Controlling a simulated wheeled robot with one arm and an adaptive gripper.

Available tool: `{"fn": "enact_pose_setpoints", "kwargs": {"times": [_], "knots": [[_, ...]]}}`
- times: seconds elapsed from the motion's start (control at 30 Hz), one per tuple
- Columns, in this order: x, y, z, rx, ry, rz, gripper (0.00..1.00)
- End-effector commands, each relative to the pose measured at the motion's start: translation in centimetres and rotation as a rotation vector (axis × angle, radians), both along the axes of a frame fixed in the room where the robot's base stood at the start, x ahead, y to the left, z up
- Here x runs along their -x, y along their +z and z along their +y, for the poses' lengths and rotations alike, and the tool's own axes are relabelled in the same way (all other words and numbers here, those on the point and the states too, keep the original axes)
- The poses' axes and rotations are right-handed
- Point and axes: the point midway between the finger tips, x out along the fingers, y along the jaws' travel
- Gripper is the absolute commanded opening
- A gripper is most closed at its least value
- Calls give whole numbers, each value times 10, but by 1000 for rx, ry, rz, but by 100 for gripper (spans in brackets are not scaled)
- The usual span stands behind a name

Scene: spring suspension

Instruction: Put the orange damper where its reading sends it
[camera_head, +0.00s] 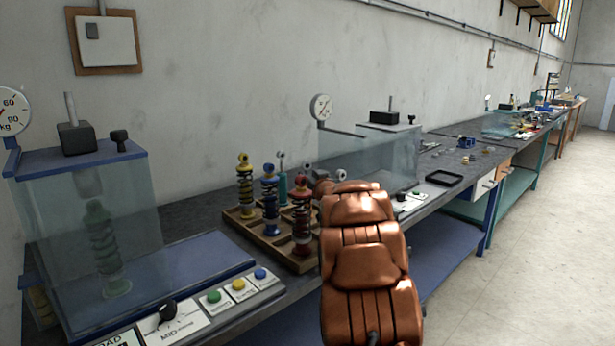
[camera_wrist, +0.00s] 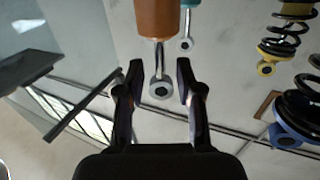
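The orange damper (camera_wrist: 157,18) hangs at the top centre of the wrist view, its grey rod and eye (camera_wrist: 160,90) pointing down the picture. My gripper (camera_wrist: 160,68) has its two dark fingers apart, one on each side of that rod and eye, with visible gaps. In the head view, my copper-coloured arm covers this place, and I cannot make out the orange damper. The wooden rack (camera_head: 240,222) holds a yellow-topped damper (camera_head: 245,190), a blue damper (camera_head: 270,195), a red damper (camera_head: 302,215) and a teal damper (camera_head: 283,180).
A glass-sided rig (camera_head: 140,215) at left contains a spring damper; its gauge (camera_head: 12,110) is cut off. A control panel (camera_head: 175,325) has a knob and coloured buttons. A second rig (camera_head: 385,155) has another gauge (camera_head: 321,107). A black tray (camera_head: 444,178) lies farther right.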

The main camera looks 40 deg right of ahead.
Motion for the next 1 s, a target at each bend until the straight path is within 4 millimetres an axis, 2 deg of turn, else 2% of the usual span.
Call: {"fn": "enact_pose_setpoints", "kwargs": {"times": [0.6,0.8,1.0], "knots": [[73,0,32,-1,0,-2,36],[85,0,37,-1,0,-2,36],[88,0,39,-1,1,-1,36]]}}
